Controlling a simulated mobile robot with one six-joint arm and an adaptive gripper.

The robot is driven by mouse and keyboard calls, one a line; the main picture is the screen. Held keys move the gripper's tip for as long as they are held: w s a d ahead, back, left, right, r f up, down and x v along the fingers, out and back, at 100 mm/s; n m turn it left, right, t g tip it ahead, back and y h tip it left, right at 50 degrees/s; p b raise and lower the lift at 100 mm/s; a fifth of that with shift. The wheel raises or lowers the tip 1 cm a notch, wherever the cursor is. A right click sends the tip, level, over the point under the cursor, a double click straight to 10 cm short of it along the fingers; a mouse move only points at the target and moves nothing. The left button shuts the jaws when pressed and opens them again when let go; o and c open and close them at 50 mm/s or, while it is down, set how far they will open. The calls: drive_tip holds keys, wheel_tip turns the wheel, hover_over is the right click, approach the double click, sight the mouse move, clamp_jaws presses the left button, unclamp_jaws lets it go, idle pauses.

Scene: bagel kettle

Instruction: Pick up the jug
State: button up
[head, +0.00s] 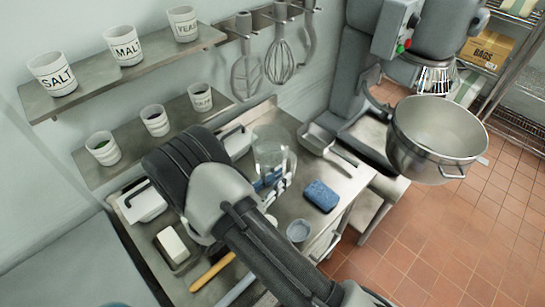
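The clear, see-through jug (270,153) stands on the steel worktop (315,228), just right of my arm's upper bend. Its lower part is partly covered. Small blue and grey parts at its base look like my gripper (275,184), beside or in front of the jug. My arm hides most of the gripper. I cannot tell whether its fingers are open or shut, or whether they touch the jug.
A blue sponge (321,195), a small blue-grey bowl (299,231) and a metal scoop (325,142) lie right of the jug. A white block in a dish (172,245) and a wooden handle (213,272) lie left. A large mixer bowl (437,130) stands beyond the right edge. Shelves with labelled pots (125,46) hang behind.

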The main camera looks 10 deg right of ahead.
sight(291, 170)
drive_tip(key=b+x, duration=0.1)
drive_tip(key=x, duration=0.5)
drive_tip(key=shift+c, duration=0.5)
clamp_jaws()
